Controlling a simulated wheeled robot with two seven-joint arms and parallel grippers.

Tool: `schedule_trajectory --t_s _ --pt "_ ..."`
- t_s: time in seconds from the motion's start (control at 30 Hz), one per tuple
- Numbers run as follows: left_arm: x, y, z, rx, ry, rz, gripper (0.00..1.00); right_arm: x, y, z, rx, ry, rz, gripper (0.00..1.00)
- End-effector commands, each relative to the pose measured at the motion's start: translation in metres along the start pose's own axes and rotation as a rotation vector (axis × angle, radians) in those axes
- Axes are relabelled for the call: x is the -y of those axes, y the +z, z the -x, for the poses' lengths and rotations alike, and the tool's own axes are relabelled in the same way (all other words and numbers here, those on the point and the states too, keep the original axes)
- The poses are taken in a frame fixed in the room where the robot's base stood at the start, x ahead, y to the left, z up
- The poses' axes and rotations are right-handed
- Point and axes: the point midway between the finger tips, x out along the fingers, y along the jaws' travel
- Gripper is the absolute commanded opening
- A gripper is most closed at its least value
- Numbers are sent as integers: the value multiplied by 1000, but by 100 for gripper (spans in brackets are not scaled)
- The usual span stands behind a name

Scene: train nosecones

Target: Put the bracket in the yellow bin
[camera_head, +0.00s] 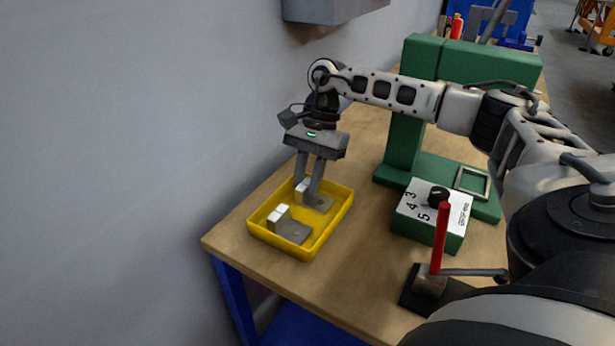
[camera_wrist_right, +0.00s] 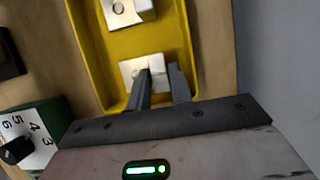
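The yellow bin (camera_head: 257,236) stands at the near left end of the table and also shows in the wrist view (camera_wrist_right: 88,62). One grey bracket (camera_head: 322,203) with a pale upright block is in the far part of the bin, at my right gripper's fingertips. A second bracket (camera_head: 293,231) lies apart from the gripper in the near part. My right gripper (camera_head: 309,184) points down into the bin. In the wrist view its fingers (camera_wrist_right: 160,72) sit on either side of the first bracket's block (camera_wrist_right: 157,63), seemingly closed on it. The fingers partly hide this bracket. My left gripper is out of view.
A green press-like stand (camera_head: 405,145) rises right of the bin. A dial box (camera_head: 430,222) and an upright red lever (camera_head: 440,237) stand nearer on the table. A grey wall runs along the left. Bare wood lies between bin and dial box.

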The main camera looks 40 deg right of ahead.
Motion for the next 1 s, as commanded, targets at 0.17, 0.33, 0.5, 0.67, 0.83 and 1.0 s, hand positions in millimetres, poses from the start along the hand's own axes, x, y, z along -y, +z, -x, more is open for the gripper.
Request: schedule_trajectory --t_s 0.17,0.33,0.5,0.67,0.83,1.0 --pt "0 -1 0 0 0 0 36 0 0 0 0 1 0 38" --pt "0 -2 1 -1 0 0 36 0 1 2 0 1 0 38" --pt "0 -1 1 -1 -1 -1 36 1 1 16 -1 -4 0 38" --pt "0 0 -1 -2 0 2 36 2 1 49 -1 -6 0 38" --pt "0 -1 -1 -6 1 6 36 1 1 86 0 -4 1 38" --pt "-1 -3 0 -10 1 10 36 1 1 111 0 -2 1 38"
